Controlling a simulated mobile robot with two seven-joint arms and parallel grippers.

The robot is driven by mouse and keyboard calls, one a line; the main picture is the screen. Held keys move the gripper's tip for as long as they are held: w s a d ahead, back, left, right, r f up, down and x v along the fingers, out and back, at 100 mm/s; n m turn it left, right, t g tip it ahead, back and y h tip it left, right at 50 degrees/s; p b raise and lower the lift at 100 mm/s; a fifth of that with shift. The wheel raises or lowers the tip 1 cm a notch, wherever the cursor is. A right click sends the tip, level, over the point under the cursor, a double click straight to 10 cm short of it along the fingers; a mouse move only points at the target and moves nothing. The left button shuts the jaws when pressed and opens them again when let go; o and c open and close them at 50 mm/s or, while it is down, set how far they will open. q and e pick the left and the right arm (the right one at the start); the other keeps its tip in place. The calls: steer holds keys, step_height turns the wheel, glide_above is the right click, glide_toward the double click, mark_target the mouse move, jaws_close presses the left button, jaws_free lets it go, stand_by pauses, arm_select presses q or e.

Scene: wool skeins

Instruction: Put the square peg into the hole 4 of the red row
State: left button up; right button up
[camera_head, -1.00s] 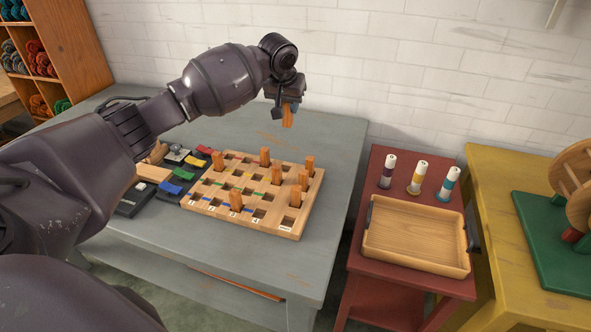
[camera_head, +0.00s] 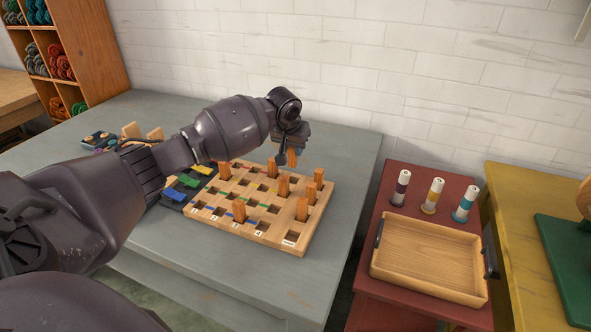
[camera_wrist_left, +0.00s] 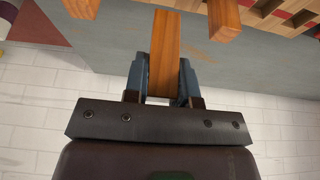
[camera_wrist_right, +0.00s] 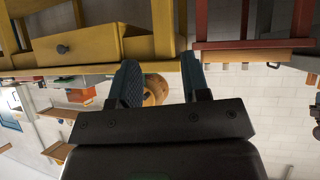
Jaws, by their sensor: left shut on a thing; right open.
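My left gripper (camera_head: 291,146) is shut on the wooden square peg (camera_head: 292,160), above the far side of the pegboard. In the left wrist view the peg (camera_wrist_left: 165,50) stands out between the two fingers (camera_wrist_left: 163,82). The wooden pegboard (camera_head: 268,235) lies on the grey table, with rows of square holes joined by coloured lines; the blue row is nearest. The far rows, including the red one, are partly hidden by my left arm and standing pegs, so red hole 4 is not clear. My right gripper (camera_wrist_right: 157,85) is open and empty, away from the board.
Coloured clips (camera_head: 182,188) lie left of the board. A red table (camera_head: 365,275) holds a wooden tray (camera_head: 385,283) and three spools (camera_head: 432,196).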

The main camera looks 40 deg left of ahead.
mark_target(294, 167)
arm_select(q)
steer(key=shift+f, duration=0.9)
step_height(294, 167, down, 6)
steer(key=shift+r+b, duration=0.2)
steer(key=shift+b, duration=0.55)
steer(key=shift+r, duration=0.15)
steer(key=shift+f, duration=0.2)
steer(key=o, duration=0.9)
steer(key=shift+r, duration=0.15)
